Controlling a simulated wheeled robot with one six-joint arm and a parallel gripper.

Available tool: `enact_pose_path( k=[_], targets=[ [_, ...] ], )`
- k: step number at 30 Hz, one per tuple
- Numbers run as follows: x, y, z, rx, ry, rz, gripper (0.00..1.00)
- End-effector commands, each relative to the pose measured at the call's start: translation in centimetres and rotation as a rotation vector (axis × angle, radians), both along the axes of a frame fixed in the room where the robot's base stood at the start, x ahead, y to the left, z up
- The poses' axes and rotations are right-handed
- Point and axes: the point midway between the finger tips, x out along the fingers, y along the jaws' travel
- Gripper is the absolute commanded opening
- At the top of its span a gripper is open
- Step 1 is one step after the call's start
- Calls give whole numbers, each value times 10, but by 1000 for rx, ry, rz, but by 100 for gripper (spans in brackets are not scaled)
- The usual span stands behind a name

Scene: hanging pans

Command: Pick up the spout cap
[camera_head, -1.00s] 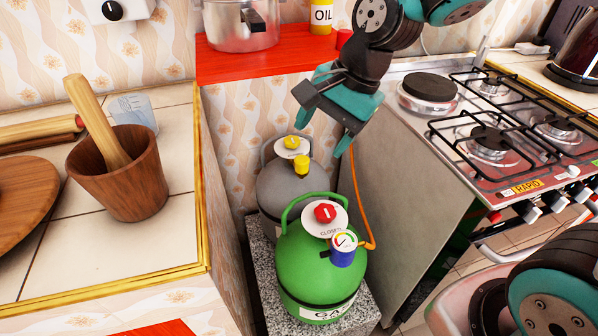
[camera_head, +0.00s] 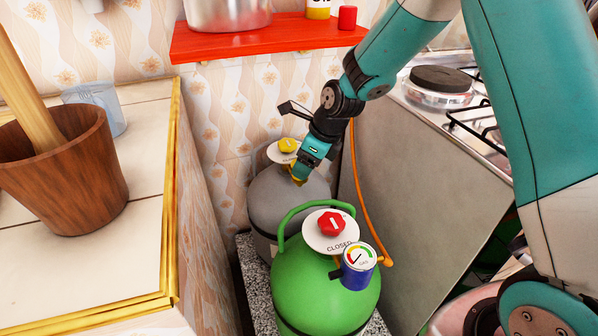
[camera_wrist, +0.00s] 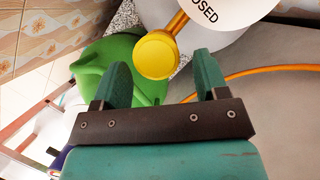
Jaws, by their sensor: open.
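The spout cap is a yellow round cap on the side spout of the grey gas cylinder (camera_head: 270,200). In the wrist view the cap (camera_wrist: 156,55) shows face-on, level with the gap between my fingers and nearer the left one. In the head view only a small yellow part of the cap (camera_head: 297,182) shows; my gripper hides the rest. My gripper (camera_head: 301,172) points down at the cap from above. In the wrist view my gripper (camera_wrist: 160,72) is open, its two fingers spread either side of the cap. I cannot tell whether either touches it.
A green gas cylinder (camera_head: 310,281) with a red knob and gauge stands close in front. An orange hose (camera_head: 360,210) runs beside the stove's side panel (camera_head: 420,200). A red shelf (camera_head: 250,43) is above, and a tiled counter (camera_head: 100,262) is at left.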

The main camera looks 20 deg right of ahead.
Motion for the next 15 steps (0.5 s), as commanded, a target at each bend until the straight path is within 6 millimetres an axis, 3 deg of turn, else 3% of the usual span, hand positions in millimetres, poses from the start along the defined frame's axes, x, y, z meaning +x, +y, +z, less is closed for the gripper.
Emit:
enact_pose_path(
  k=[4, 12, 15],
  targets=[
    [4, 7, -18, 0, 1, 4, 67],
    [5, 9, -20, -1, -1, 5, 67],
    [5, 9, -20, 0, 0, 5, 47]
  ],
)
